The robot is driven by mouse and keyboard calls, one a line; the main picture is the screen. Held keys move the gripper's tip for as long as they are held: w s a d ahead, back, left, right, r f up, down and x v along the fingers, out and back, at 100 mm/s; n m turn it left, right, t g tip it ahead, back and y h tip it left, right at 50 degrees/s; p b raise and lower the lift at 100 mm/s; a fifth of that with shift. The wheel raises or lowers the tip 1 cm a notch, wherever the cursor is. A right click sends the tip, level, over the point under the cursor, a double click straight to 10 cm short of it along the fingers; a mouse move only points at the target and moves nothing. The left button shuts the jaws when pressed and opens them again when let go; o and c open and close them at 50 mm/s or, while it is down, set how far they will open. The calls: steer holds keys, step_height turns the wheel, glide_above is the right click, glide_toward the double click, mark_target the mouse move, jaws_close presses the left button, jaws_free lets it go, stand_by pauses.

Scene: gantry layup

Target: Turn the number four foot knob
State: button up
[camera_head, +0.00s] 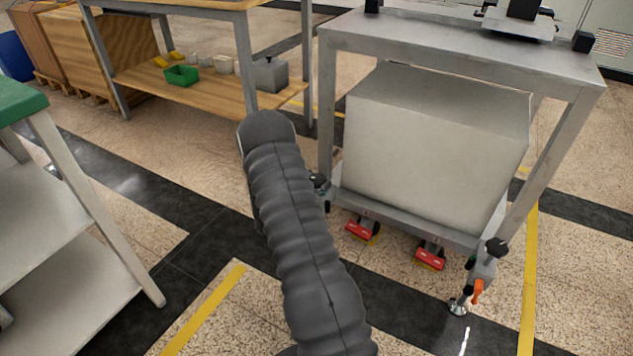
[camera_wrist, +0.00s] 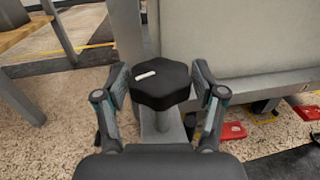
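A black lobed foot knob (camera_wrist: 161,86) with a white mark on top sits on a grey bracket in the wrist view. My gripper (camera_wrist: 159,83) is open, with one finger to the left of the knob and one to the right. A narrow gap seems to show on each side. In the head view the same corner's black knob (camera_head: 318,182) shows just right of my arm, which hides my gripper. Another black knob (camera_head: 497,246) stands at the frame's right front corner, above a levelling foot. No number can be read on either knob.
The grey metal frame (camera_head: 450,43) holds a large pale box (camera_head: 430,145). Red pedals (camera_head: 431,255) sit low under its front edge. A wooden bench (camera_head: 190,85) stands behind left, and a green-topped table (camera_head: 18,100) at the left. Floor between them is clear.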

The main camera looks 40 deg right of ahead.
steer(key=c, duration=0.7)
steer(key=shift+f+m+g, duration=0.1)
steer(key=shift+m+g, duration=0.2)
steer(key=m+g+b, duration=0.2)
steer(key=g, duration=0.1)
steer(key=m+g+b, duration=0.2)
steer(key=g, duration=0.2)
steer(key=shift+w+f, duration=0.15)
steer(key=m+g+y+b, duration=0.1)
steer(key=m+g+b, duration=0.1)
steer(key=g, duration=0.3)
steer(key=shift+m, duration=0.8)
steer(key=shift+r+m+g+y+b, duration=0.2)
steer(key=shift+m+g+y+b, duration=0.2)
steer(key=shift+m+g+y, duration=1)
steer(key=shift+g, duration=0.4)
steer(key=o, duration=1.2)
